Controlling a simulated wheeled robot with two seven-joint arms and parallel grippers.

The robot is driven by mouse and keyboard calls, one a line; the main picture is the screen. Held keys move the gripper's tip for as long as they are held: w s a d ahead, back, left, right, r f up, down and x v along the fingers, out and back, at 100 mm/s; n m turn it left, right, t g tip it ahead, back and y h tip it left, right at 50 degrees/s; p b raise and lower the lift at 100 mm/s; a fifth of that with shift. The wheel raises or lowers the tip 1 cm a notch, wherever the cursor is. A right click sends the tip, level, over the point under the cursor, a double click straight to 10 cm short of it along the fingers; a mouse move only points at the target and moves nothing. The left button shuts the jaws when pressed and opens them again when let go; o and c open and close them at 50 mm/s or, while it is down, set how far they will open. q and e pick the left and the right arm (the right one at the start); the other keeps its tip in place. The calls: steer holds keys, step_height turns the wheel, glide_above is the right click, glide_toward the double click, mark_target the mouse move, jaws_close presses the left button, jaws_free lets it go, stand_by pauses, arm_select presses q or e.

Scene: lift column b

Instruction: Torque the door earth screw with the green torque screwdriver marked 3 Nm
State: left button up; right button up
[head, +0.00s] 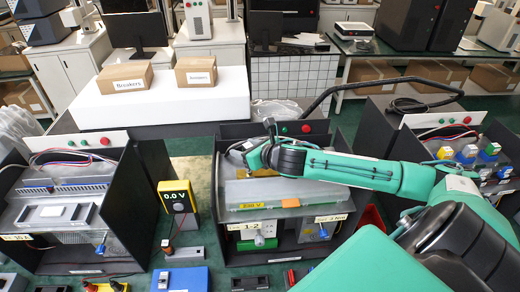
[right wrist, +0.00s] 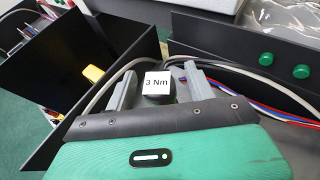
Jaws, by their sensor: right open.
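My right gripper (head: 262,148) reaches in from the right over the middle enclosure (head: 222,195). It is open in the right wrist view (right wrist: 158,88). Between its fingers shows a dark piece with a white tag marked "3 Nm" (right wrist: 157,81); whether the fingers touch it I cannot tell. I cannot make out a green screwdriver body below the tag. A yellow "Set 3 Nm" label (head: 331,218) is at the enclosure's lower right, with a small blue part (head: 323,233) below it. I cannot identify the door earth screw for certain. My left gripper is not in view.
A yellow meter reading 0.0 V (head: 177,197) stands left of the middle enclosure. Other open enclosures stand left (head: 73,200) and right (head: 470,150). A white block (head: 160,108) with two cardboard boxes is behind. In the right wrist view, a black panel (right wrist: 100,75) rises close left.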

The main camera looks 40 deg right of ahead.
steer(key=b+v, duration=0.4)
steer(key=v, duration=0.9)
steer(key=shift+b, duration=0.4)
steer(key=shift+d+f, duration=0.1)
stand_by(0.4)
stand_by(0.4)
